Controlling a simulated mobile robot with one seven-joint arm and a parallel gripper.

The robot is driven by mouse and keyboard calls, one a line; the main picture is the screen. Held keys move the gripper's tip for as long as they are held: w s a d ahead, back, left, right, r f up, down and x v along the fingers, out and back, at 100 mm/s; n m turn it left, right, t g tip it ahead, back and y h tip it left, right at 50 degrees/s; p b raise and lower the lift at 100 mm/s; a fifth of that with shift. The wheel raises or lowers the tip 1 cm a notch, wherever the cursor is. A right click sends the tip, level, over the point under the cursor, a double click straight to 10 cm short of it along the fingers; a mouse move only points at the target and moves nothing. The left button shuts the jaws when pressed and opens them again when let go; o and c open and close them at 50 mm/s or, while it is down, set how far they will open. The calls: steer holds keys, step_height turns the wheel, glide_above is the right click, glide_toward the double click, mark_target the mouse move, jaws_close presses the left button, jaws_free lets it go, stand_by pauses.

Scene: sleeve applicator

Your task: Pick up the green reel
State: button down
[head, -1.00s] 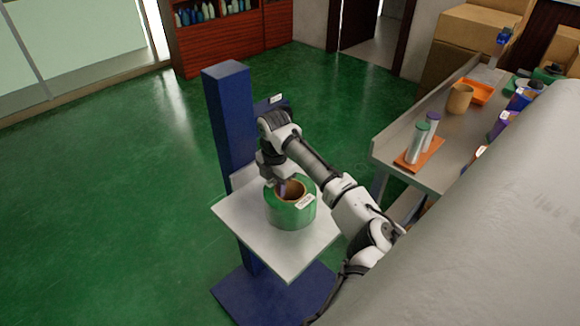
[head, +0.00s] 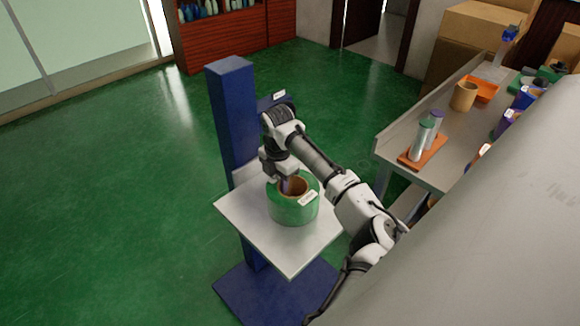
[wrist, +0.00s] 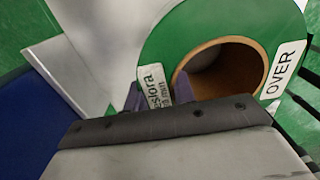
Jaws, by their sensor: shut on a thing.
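The green reel (head: 290,209) has a brown cardboard core and white labels. It sits upright on, or very close above, the white platform (head: 291,262) of a blue stand; I cannot tell which. My gripper (head: 285,184) points down at the reel's left side. In the wrist view the green reel (wrist: 207,30) fills the upper right, with its open core and a label reading "OVER". My gripper (wrist: 157,94) is shut on the reel's wall, one finger reaching into the core. The fingertips are partly hidden.
The blue column (head: 233,120) stands just behind the platform. A grey bench (head: 447,176) at the right holds an orange tray with two cylinders (head: 422,145), a tan core (head: 464,96) and other reels. A large grey surface fills the lower right. Green floor lies open at left.

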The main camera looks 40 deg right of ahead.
steer(key=shift+r, duration=0.15)
step_height(320, 180, up, 20)
steer(key=b, duration=0.2)
stand_by(0.3)
